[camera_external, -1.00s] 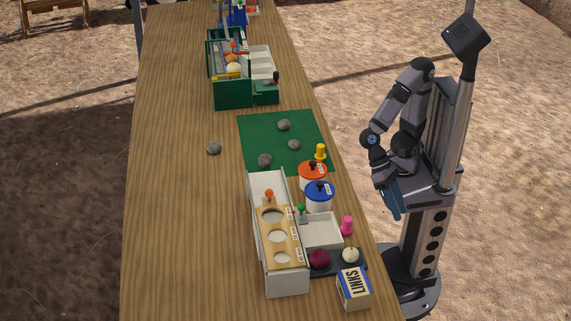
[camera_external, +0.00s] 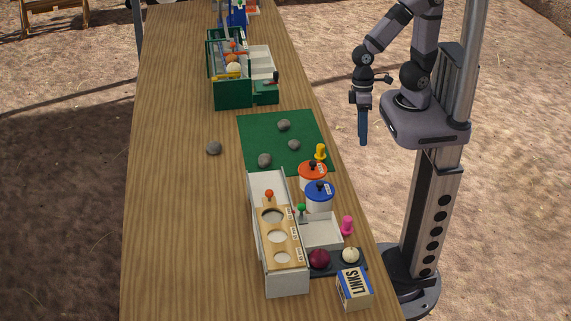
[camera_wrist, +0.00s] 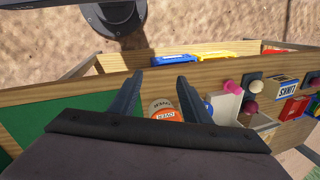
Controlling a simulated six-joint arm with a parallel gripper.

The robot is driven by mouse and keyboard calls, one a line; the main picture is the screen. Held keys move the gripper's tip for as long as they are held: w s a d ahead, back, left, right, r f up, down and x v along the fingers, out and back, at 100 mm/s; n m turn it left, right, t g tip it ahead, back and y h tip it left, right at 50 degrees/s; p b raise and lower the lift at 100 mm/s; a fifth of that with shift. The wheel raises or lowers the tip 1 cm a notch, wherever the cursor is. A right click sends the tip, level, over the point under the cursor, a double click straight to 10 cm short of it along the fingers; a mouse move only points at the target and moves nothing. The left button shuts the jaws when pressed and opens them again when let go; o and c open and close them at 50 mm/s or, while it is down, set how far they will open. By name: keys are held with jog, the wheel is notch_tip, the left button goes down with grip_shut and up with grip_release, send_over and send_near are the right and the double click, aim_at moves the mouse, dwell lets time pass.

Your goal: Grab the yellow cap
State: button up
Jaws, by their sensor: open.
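The yellow cap (camera_external: 320,152) stands upright on the table near its right edge, at the corner of the green mat and just behind the orange-lidded pot (camera_external: 313,175). I cannot make the cap out in the wrist view. My gripper (camera_external: 363,138) points down, to the right of the table's edge in the external view, apart from the cap and holding nothing. In the wrist view my gripper (camera_wrist: 158,82) has its two fingers spread, with the orange lid (camera_wrist: 167,115) showing between them.
A blue-lidded pot (camera_external: 319,195), a pink cap (camera_external: 347,225) and a white tray (camera_external: 322,232) stand nearer the camera. Grey stones (camera_external: 284,124) lie on the green mat (camera_external: 255,130). A green crate (camera_external: 232,95) stands farther back. The table's left side is mostly clear.

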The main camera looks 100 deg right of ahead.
jog(key=w+d+r+n+h+p, duration=0.2)
jog(key=d+r+h+p, duration=0.1)
jog(key=d+r+p, duration=0.85)
jog(key=w+d+f+n+t+h+b, duration=0.1)
jog(key=w+d+f+n+t+b, duration=0.3)
jog(key=d+f, duration=0.95)
jog(key=f+n+y+b, duration=0.1)
jog(key=f, duration=0.2)
jog(key=f+n+t+y+b, duration=0.1)
jog(key=f+b, duration=0.1)
jog(key=f, duration=0.1)
jog(key=f+n+t+y+b, duration=0.1)
jog(key=f, duration=0.2)
jog(key=shift+d+f+n+y, duration=0.15)
jog(key=shift+d+n+y, duration=0.15)
jog(key=shift+d+n, duration=0.1)
jog(key=a+t+y, duration=0.1)
jog(key=s+a+f+t+b, duration=0.1)
jog(key=a, duration=0.1)
jog(key=a+t+y+b, duration=0.1)
jog(key=shift+s+a+f+y, duration=0.15)
jog(key=shift+s+f+y, duration=0.05)
jog(key=shift+s+y, duration=0.1)
jog(key=s+a+m+t+b, duration=0.2)
jog(key=a+m+t, duration=0.2)
jog(key=a+t, duration=0.4)
jog(key=shift+s+a+r, duration=0.3)
jog(key=shift+a, duration=0.2)
